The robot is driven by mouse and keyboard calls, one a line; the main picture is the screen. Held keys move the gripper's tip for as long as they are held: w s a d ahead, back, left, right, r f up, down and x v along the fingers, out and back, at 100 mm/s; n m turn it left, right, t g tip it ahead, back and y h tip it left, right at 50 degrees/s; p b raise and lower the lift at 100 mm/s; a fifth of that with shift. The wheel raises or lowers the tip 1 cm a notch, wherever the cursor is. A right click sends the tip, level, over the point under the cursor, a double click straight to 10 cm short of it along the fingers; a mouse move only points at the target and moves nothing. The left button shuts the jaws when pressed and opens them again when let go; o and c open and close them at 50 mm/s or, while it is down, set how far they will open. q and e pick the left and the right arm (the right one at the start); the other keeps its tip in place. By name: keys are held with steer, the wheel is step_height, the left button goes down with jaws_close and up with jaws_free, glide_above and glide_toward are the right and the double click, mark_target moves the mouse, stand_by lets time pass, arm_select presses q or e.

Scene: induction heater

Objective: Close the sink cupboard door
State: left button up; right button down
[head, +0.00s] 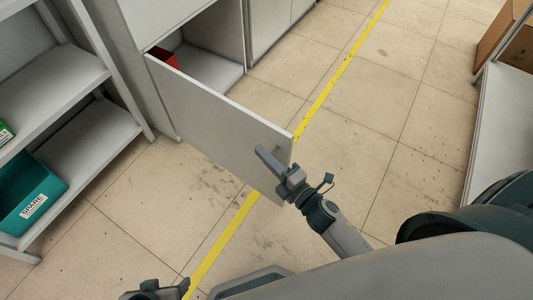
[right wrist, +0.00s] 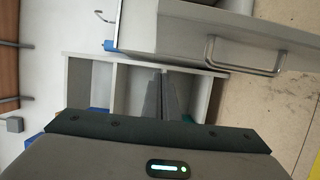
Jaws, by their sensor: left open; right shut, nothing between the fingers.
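The sink cupboard door (head: 212,112) is a light grey panel. It stands wide open in the head view, swung out from the cupboard (head: 213,74) over the floor. A red item (head: 165,56) shows partly inside the cupboard behind the door's top edge. My right gripper (head: 262,154) is shut and empty, in front of the door near its free edge; whether it touches the panel I cannot tell. Its closed fingers also show in the right wrist view (right wrist: 161,98), below a panel with a bar handle (right wrist: 243,67). My left gripper (head: 156,291) is open at the bottom edge, only partly in view.
A grey shelf unit (head: 95,135) with a teal bin (head: 30,198) stands at the left. At the right are a white-topped unit (head: 492,135) and a cardboard box (head: 518,48). Tiled floor with a yellow line (head: 335,78) is clear around the door.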

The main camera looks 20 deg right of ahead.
mark_target(256, 129)
steer(key=shift+w+d, duration=0.2)
steer(key=shift+w, duration=2.2)
steer(key=shift+w+d, duration=0.2)
steer(key=shift+w, duration=2.2)
steer(key=shift+w+d, duration=0.1)
steer(key=shift+d, duration=0.05)
